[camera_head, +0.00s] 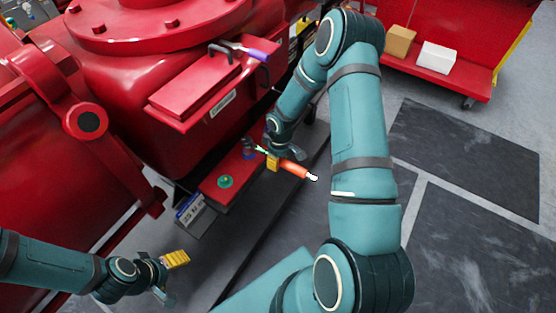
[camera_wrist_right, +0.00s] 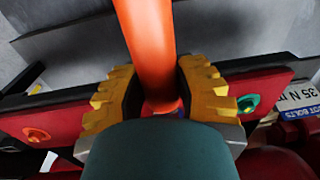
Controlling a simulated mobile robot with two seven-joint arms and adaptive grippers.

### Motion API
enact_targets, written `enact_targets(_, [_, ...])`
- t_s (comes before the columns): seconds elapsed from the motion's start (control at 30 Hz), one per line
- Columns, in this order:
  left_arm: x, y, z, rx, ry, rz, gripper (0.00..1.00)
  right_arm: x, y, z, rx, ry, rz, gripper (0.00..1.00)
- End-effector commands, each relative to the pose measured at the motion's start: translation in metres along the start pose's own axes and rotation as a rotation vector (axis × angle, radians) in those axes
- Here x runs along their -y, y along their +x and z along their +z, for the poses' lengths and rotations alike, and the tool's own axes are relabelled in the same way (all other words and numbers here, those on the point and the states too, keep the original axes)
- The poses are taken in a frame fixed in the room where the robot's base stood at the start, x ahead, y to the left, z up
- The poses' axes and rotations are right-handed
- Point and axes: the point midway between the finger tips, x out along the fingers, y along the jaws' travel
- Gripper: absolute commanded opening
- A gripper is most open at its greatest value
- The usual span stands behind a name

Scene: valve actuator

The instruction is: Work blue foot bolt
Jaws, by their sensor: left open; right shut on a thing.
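My right gripper (camera_head: 273,162) is shut on the orange handle of a tool (camera_head: 294,168). The tool's thin shaft points left, toward the blue foot bolt (camera_head: 248,148) on the red foot plate (camera_head: 212,187). I cannot tell whether its tip touches the bolt. In the right wrist view, the orange handle (camera_wrist_right: 150,45) runs between the yellow finger pads of the right gripper (camera_wrist_right: 160,98). Only a sliver of blue shows behind them, and the tool's tip is hidden. My left gripper (camera_head: 168,277) is open and empty at the lower left.
A green bolt (camera_head: 225,181) sits on the same plate, near a label (camera_head: 190,208). A purple-handled tool (camera_head: 250,53) lies by the red shelf (camera_head: 195,88).

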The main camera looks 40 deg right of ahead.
Motion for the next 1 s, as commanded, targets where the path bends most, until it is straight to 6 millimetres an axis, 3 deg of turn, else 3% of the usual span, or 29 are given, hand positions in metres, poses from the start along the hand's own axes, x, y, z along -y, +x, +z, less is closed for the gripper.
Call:
enact_targets(0.57, [0.002,0.006,0.001,0.0,0.0,0.0,0.71,0.0,0.007,-0.001,-0.002,0.002,0.001,0.0])
enact_targets(1.0, [0.005,0.013,0.001,0.0,0.0,0.0,0.71,0.012,0.009,-0.002,-0.008,0.095,0.003,0.0])
